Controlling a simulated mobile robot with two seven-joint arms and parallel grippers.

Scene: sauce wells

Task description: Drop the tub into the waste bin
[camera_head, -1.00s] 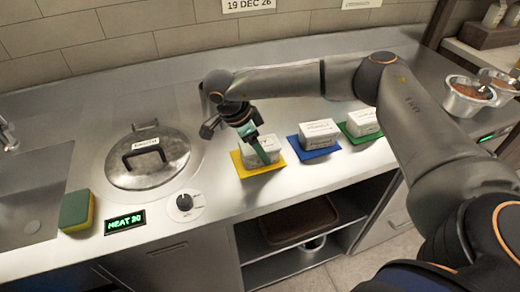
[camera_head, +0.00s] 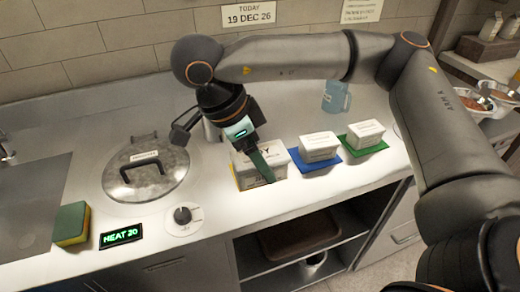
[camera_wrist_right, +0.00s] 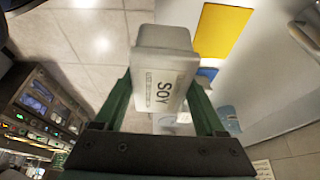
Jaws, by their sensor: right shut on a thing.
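My right gripper (camera_head: 262,166) is shut on a white tub (camera_head: 250,172), its green fingers on the tub's sides. In the right wrist view the tub (camera_wrist_right: 163,62) sits between the two fingers, with the word SOY on its label. It is held up above the yellow mat (camera_head: 236,180), mostly hidden behind it in the head view; the mat (camera_wrist_right: 222,32) shows bare in the wrist view. No waste bin can be made out for certain. My left gripper is not in view.
White tubs stand on a blue mat (camera_head: 331,163) and a green mat (camera_head: 378,148) to the right. A lidded pot (camera_head: 120,183), knob (camera_head: 183,216), heat display (camera_head: 121,236) and sponge (camera_head: 71,223) are left. A blue jug (camera_head: 336,97) stands behind. Below is an open shelf (camera_head: 345,255).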

